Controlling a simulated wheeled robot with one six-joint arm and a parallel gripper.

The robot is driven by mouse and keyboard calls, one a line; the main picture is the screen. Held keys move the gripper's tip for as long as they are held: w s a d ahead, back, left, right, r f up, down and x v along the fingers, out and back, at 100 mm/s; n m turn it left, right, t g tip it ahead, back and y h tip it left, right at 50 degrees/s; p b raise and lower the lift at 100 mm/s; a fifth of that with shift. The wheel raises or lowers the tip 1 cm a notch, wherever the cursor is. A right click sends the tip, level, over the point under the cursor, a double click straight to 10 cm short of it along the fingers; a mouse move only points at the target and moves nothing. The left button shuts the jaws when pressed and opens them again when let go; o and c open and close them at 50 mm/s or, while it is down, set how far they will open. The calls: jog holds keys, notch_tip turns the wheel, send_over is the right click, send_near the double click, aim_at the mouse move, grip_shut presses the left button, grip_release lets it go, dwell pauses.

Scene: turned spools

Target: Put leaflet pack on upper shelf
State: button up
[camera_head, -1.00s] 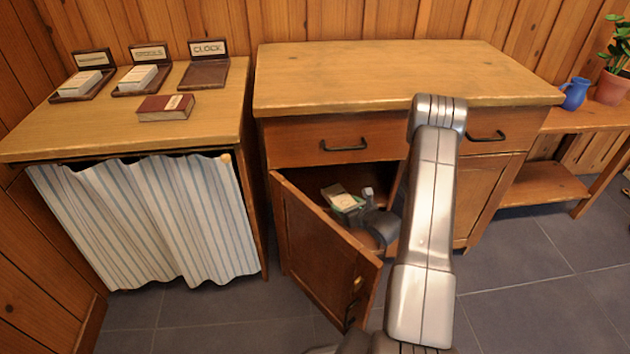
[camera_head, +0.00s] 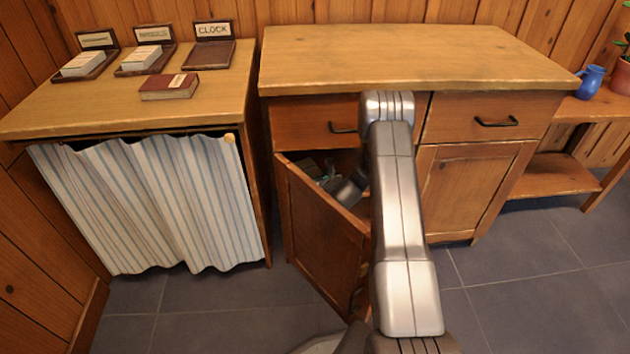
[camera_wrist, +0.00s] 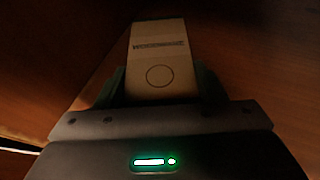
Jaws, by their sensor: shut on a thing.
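The leaflet pack (camera_wrist: 160,52) is a pale block with a printed word and a circle, seen in the wrist view between the two dark green fingers of my gripper (camera_wrist: 161,86). My gripper is shut on it. In the head view my gripper (camera_head: 328,178) is inside the open cupboard, behind the door's top edge, and the pack is mostly hidden there. Dim brown wood lies close around it in the wrist view. I cannot make out the upper shelf in the dark cupboard.
The open cupboard door (camera_head: 322,235) stands out left of my arm. A drawer (camera_head: 312,120) and the worktop (camera_head: 400,58) are above the opening. The left table holds a red book (camera_head: 169,87), two trays with packs and an empty "CLOCK" tray (camera_head: 208,55).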

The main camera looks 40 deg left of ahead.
jog(key=shift+f, duration=0.3)
jog(key=shift+f, duration=0.2)
jog(key=o, duration=1.2)
jog(key=shift+c, duration=0.2)
jog(key=shift+r, duration=0.15)
jog(key=shift+d+r, duration=0.15)
jog(key=p+v, duration=0.2)
jog(key=v, duration=0.9)
jog(key=shift+s+d, duration=0.25)
jog(key=shift+s, duration=0.05)
